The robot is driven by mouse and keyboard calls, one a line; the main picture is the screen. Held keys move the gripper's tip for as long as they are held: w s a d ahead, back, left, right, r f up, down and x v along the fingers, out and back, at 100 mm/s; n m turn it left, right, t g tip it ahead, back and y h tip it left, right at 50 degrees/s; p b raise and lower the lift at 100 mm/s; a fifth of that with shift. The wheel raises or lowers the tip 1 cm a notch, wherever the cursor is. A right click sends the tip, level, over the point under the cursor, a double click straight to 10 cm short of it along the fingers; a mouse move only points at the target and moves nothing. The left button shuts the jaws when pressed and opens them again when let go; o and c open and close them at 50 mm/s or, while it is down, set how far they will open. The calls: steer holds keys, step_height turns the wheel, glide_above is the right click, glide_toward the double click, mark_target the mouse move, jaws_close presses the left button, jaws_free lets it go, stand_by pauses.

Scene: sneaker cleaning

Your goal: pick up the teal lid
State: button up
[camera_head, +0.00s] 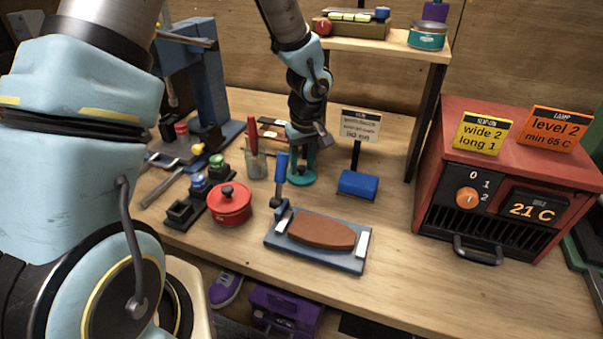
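A round teal piece with a dark knob (302,179), which looks like the teal lid, is on the wooden bench near the middle. My gripper (304,150) points down right above it and hides part of its back. I cannot tell whether the fingers touch it or how far apart they are. A teal jar (428,40) also stands on the raised shelf at the top right.
A glass with a red-handled tool (257,162) stands close left of the gripper. A blue block (357,185) under a sign is on the right. A red pot (229,204) and a brown sole-shaped block (322,232) are in front. The red heater (510,185) stands far right.

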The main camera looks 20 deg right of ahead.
jaws_close()
stand_by(0.3)
